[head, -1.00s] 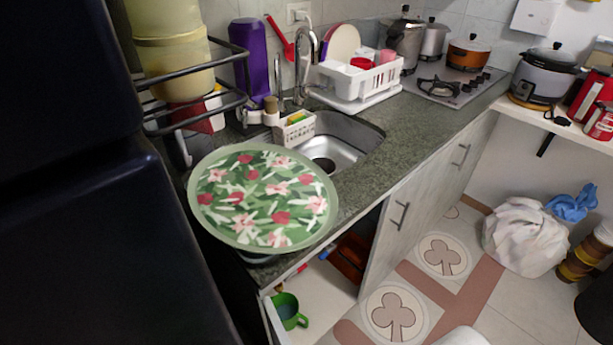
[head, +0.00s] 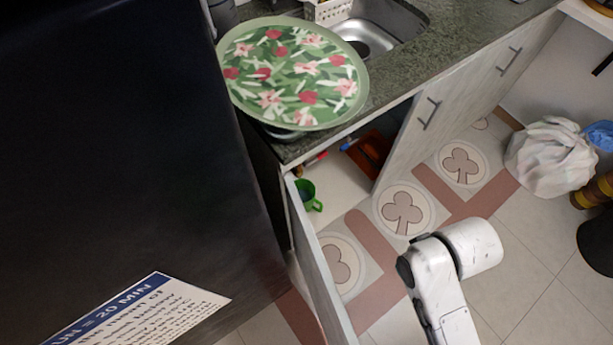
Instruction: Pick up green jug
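The green jug (head: 309,195) is a small green cup-like vessel with a handle on its right side. It sits upright on the pale shelf inside the open cupboard under the counter, near the cupboard's left end. My white arm shows at the lower right of the head view, over the floor and apart from the jug. The gripper at its end cannot be made out, so its fingers are not visible.
An open cupboard door (head: 318,262) stands out in front of the jug's left side. A floral round tray (head: 296,75) lies on the counter above. Red and brown items (head: 371,152) lie deeper in the cupboard. A dark fridge (head: 120,130) fills the left. A white bag (head: 548,158) is on the floor.

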